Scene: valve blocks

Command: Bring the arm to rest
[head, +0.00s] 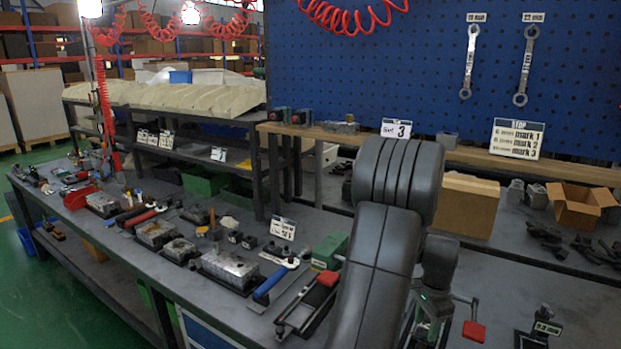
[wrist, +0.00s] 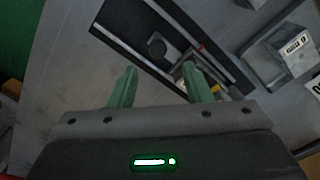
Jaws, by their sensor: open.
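My arm shows in the head view as a large dark grey limb rising over the right part of the bench (head: 235,320). My gripper (wrist: 156,85) shows in the wrist view with two green fingers set well apart. Nothing is between the fingertips. Beyond them lies a dark tray (wrist: 118,22) with a round dark knob and a metal clamp-like part. In the head view my gripper is mostly hidden behind the arm.
Metal valve blocks (head: 232,268) stand in a row on the bench left of my arm. A red-handled tool (head: 474,331) is close on the arm's right. Cardboard boxes (head: 467,203) and a shelf edge (head: 330,134) are behind it. A metal block (wrist: 282,58) is at right in the wrist view.

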